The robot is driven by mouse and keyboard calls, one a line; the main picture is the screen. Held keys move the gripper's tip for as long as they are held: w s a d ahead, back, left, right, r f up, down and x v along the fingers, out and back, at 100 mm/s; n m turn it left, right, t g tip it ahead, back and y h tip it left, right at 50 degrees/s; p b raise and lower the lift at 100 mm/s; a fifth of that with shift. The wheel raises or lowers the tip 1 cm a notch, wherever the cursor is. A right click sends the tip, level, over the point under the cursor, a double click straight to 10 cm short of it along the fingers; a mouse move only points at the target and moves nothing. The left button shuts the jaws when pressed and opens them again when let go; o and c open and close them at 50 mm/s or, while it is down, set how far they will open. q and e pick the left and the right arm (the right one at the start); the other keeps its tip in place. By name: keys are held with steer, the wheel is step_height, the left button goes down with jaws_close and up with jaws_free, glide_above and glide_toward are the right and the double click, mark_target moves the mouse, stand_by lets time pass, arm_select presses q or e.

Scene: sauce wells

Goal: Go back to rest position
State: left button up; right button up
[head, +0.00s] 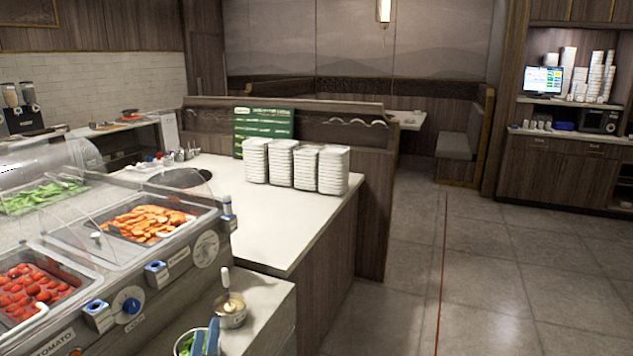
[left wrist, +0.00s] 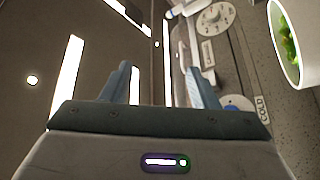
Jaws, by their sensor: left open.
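My left gripper (head: 206,337) shows at the bottom of the head view as two blue fingers, in front of a bowl with green contents (head: 182,345). In the left wrist view the fingers of the left gripper (left wrist: 160,82) are spread apart with nothing between them. The white bowl with green contents (left wrist: 289,45) is at the upper right there, apart from the fingers. My right gripper is in neither view.
The food counter with tomato (head: 35,292) and carrot (head: 145,222) wells stands at the left. A small metal pot with a ladle (head: 230,310) is on the ledge beside the gripper. White stacked containers (head: 296,168) stand on the counter behind. The floor (head: 500,270) at right is clear.

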arm_select(q)
steer(key=s+d+f+m+g+h, duration=0.3)
steer(key=s+f+m+g+h, duration=0.2)
steer(key=s+f+m+g, duration=0.8)
steer(key=s+a+f+g+y, duration=0.2)
steer(key=s+a+g, duration=0.15)
steer(key=s, duration=0.75)
steer(key=s+a+f+g+y, duration=0.15)
steer(key=s+a, duration=0.25)
steer(key=s, duration=0.6)
step_height(320, 180, down, 30)
steer(key=a+n+g, duration=0.1)
steer(key=a, duration=0.1)
steer(key=s+a+f+g, duration=0.1)
steer(key=s+f, duration=1.6)
steer(key=f, duration=0.2)
steer(key=shift+s+a+f, duration=0.2)
steer(key=shift+s+a, duration=0.05)
steer(key=shift+s, duration=0.05)
